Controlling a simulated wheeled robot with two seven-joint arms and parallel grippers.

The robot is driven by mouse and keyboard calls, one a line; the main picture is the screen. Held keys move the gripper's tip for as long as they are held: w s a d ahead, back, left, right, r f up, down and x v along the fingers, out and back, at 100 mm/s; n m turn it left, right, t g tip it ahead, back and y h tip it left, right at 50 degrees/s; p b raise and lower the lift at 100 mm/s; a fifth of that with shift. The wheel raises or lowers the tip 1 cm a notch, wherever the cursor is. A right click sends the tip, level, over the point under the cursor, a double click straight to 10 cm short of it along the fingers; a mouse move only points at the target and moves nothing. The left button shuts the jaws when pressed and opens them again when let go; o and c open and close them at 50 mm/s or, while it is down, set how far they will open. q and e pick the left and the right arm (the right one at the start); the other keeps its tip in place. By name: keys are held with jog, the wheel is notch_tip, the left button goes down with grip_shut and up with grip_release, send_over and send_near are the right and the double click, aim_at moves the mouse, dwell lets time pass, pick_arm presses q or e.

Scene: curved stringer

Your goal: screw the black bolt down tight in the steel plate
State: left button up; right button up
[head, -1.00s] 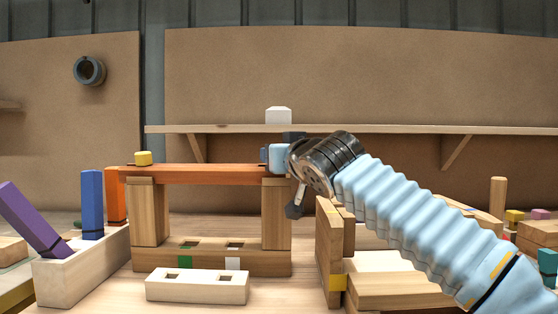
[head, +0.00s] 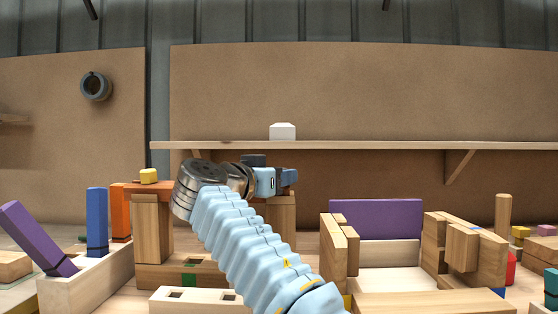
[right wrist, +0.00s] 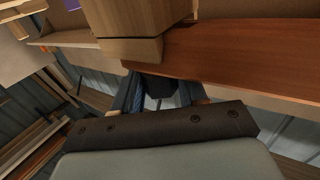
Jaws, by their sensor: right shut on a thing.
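My right arm comes in from the bottom of the head view. Its gripper (head: 288,178) is at the right end of the orange beam (head: 148,187), above the right wooden post (head: 281,222). In the right wrist view the gripper (right wrist: 158,100) is shut on a dark piece (right wrist: 157,86), close to the beam (right wrist: 235,62) and a pale wooden block (right wrist: 130,48). I cannot tell whether this piece is a bolt. I can make out no steel plate. My forearm hides much of the beam. My left gripper is out of view.
A yellow block (head: 148,175) sits on the beam's left end. A white tray (head: 85,283) holds purple, blue and orange blocks at left. A wooden assembly (head: 345,250) and a purple panel (head: 376,219) stand at right. A shelf (head: 370,146) with a white block (head: 282,131) is behind.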

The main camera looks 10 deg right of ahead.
jog(key=shift+w+a+m+g+h+p, duration=0.2)
jog(key=shift+a+m+g+h+p, duration=0.1)
jog(key=shift+g+h, duration=0.1)
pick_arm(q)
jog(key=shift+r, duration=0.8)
pick_arm(e)
jog(key=shift+f, duration=0.35)
